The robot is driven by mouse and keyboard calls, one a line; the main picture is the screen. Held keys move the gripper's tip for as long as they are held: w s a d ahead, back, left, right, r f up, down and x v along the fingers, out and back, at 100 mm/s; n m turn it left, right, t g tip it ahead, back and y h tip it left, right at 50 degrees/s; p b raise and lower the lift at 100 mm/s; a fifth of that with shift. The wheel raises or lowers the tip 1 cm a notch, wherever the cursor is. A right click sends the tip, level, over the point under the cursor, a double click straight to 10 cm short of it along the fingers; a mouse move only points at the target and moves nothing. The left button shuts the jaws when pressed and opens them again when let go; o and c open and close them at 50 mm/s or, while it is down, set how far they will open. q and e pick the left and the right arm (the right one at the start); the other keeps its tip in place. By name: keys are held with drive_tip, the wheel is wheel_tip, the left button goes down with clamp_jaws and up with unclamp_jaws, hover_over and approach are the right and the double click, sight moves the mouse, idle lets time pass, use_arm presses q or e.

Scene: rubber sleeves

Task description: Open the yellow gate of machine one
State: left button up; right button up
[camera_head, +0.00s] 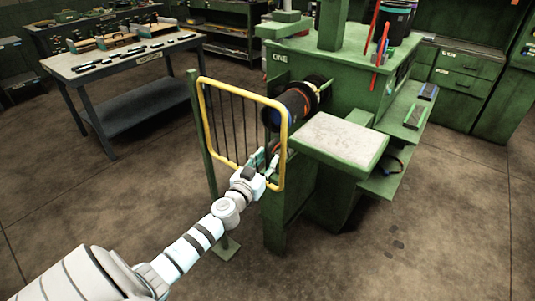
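The yellow gate (240,92), a rounded frame with dark vertical bars, stands upright beside machine one (300,60), which is green and marked "ONE". The gate's left side is by a green post (194,120). Its right side is in front of the machine, near the dark cylinder (296,105). My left gripper (267,158) is at the gate's lower right, close to the right upright. Its two fingers look apart, with nothing seen between them. I cannot tell whether they touch the frame. My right gripper is not in view.
A light worktable (125,58) with rows of small parts stands at the back left. A pale-topped green block (330,135) juts from the machine just right of the gate. Green cabinets (465,65) stand at the back right. The brown floor (440,230) in front is clear.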

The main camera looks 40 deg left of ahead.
use_arm(q)
drive_tip(key=shift+x, duration=0.75)
clamp_jaws()
